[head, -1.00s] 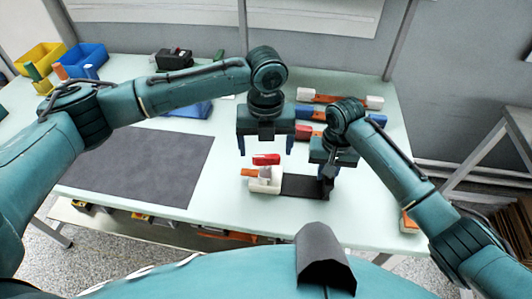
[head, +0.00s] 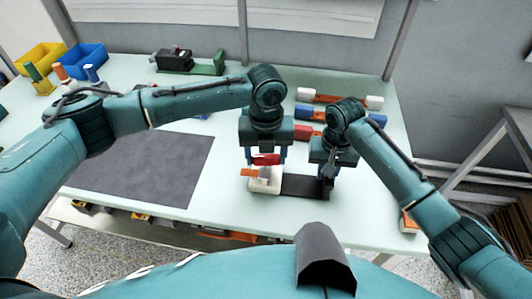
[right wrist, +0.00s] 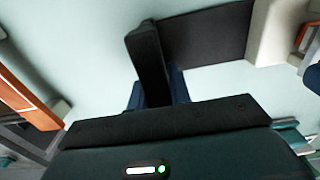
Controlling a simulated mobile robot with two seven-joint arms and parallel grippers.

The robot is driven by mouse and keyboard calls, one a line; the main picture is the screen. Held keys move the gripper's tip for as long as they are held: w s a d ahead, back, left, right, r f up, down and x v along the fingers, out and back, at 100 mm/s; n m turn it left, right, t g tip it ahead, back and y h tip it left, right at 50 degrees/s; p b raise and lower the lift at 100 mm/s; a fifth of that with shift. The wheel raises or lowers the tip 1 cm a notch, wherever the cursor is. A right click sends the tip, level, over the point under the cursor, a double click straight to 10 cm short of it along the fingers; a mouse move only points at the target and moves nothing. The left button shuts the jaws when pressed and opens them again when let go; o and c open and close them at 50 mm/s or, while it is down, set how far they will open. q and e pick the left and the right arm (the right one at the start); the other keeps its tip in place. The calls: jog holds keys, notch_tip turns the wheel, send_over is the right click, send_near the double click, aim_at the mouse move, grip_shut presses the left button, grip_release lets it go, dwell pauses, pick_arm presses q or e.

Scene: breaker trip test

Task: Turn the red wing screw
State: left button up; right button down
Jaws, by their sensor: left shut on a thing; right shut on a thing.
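The red wing screw (head: 266,159) sits on top of a white block (head: 264,187) with an orange bar (head: 250,172) at its left. My left gripper (head: 266,157) points down over it, its blue fingers on either side, shut on the wing screw. A flat black plate (head: 302,186) runs right from the white block and ends in a raised black tab; the plate also shows in the right wrist view (right wrist: 205,35). My right gripper (head: 328,178) is shut on that tab (right wrist: 148,60). The contact at the fingertips is partly hidden in both views.
Several red, blue and white-ended parts (head: 340,100) lie behind my right gripper. A dark mat (head: 140,168) covers the left of the table. Yellow (head: 40,58) and blue (head: 85,58) bins stand at the back left. The table front of the white block is clear.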

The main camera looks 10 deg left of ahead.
pick_arm(q)
jog(key=shift+c, duration=1.2)
jog(key=shift+n, duration=0.3)
jog(key=n, duration=0.3)
jog(key=shift+n, duration=0.4)
jog(key=n, duration=0.3)
jog(key=shift+n, duration=0.3)
jog(key=n, duration=0.4)
jog(key=shift+n, duration=2.1)
jog(key=o, duration=1)
